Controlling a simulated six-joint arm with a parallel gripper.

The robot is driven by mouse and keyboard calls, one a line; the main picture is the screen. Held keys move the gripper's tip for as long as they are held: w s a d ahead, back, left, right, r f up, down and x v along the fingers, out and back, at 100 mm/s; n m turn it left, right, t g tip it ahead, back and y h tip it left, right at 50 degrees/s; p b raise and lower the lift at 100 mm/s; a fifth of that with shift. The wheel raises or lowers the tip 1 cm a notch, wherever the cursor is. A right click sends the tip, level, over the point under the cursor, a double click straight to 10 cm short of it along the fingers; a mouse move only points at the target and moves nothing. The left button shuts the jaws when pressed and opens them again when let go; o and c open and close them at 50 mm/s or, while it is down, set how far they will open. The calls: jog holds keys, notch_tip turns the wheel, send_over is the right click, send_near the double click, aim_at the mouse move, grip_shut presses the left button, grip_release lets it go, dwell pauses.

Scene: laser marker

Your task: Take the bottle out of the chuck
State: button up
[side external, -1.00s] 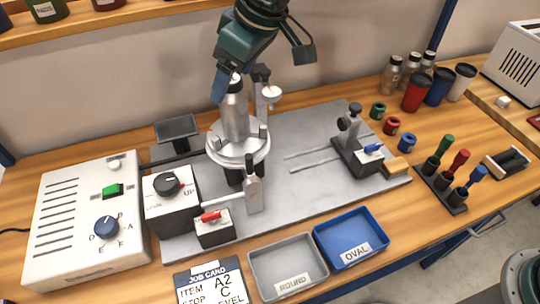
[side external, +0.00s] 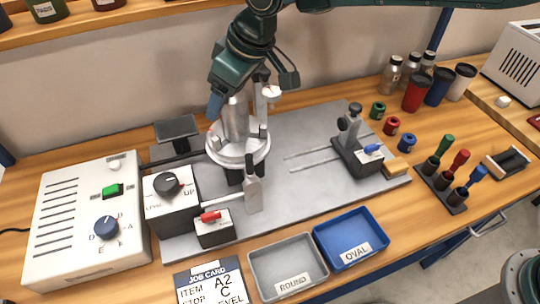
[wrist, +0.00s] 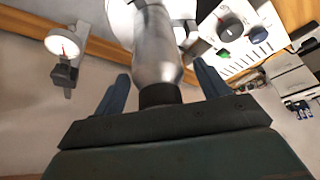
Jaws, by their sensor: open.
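A silver metal bottle (side external: 235,122) stands upright in the round chuck (side external: 238,153) on the grey plate. My gripper (side external: 217,103) is at the top of the bottle, coming in from above. In the wrist view the bottle (wrist: 157,50) lies between the two blue fingers of my open gripper (wrist: 160,90), with gaps on both sides. Its dark neck or cap (wrist: 160,95) is close to the palm. In the side view my gripper hides the bottle's top.
A dial gauge (side external: 271,92) on a post stands close right of the bottle. A lever (side external: 253,188) rises in front of the chuck. A control box (side external: 172,200) is at its left. The grey ROUND tray (side external: 288,268) and blue OVAL tray (side external: 350,238) lie in front.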

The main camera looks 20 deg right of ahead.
jog(key=c, duration=1.1)
jog(key=shift+r, duration=0.1)
jog(key=shift+r, duration=4.95)
